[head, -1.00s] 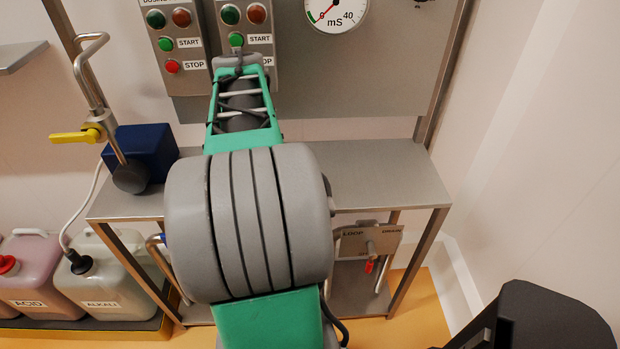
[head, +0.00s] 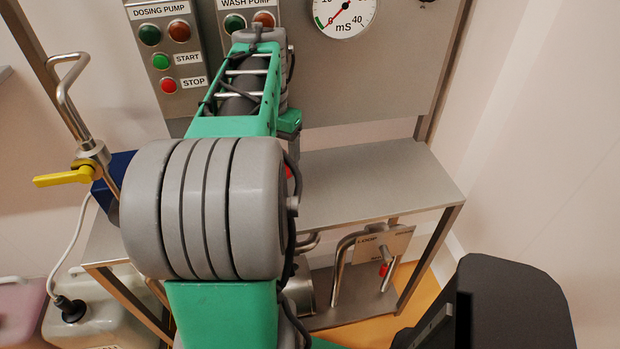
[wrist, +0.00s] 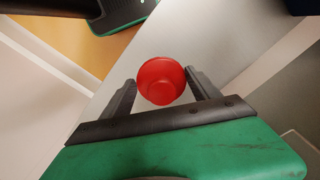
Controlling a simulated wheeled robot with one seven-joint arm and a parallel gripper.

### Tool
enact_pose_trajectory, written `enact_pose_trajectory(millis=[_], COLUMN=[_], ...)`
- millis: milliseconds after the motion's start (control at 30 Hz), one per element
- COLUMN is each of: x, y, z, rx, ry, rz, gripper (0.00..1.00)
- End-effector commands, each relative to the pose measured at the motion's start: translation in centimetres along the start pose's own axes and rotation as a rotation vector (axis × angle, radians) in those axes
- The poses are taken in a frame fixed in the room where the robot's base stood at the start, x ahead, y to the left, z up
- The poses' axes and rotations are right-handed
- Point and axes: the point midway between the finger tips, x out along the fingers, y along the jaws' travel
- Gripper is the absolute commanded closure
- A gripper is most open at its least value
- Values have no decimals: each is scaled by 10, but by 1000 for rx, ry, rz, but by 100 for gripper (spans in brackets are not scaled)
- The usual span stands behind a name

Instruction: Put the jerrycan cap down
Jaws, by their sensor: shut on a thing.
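The red jerrycan cap (wrist: 162,82) sits between the two dark fingers of my gripper (wrist: 160,84) in the wrist view. The fingers are shut on its sides. Behind it in that view is the grey steel shelf top (wrist: 135,52); I cannot tell the height between them. In the head view my arm hides most of the gripper, and only a small red bit of the cap (head: 289,172) shows beside the arm, over the shelf top (head: 370,185). An off-white jerrycan (head: 75,325) with a black fitting and a pale hose is at lower left, partly cut off.
The shelf's right part is bare. A panel with the dosing pump buttons (head: 168,60) and a round mS gauge (head: 345,14) rises behind it. A bent pipe with a yellow lever (head: 62,177) stands at left. Pipes and a LOOP plate (head: 375,247) are below the shelf.

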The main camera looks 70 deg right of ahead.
Motion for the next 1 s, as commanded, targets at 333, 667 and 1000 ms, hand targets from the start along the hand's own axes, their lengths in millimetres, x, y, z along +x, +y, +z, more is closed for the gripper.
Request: enact_pose_trajectory(millis=[333, 667, 1000], x=[59, 103, 113], y=[43, 52, 51], z=[-65, -79, -79], rx=[-1, -5, -4], ry=[-3, -4, 0], rz=[1, 1, 0], gripper=[59, 59, 59])
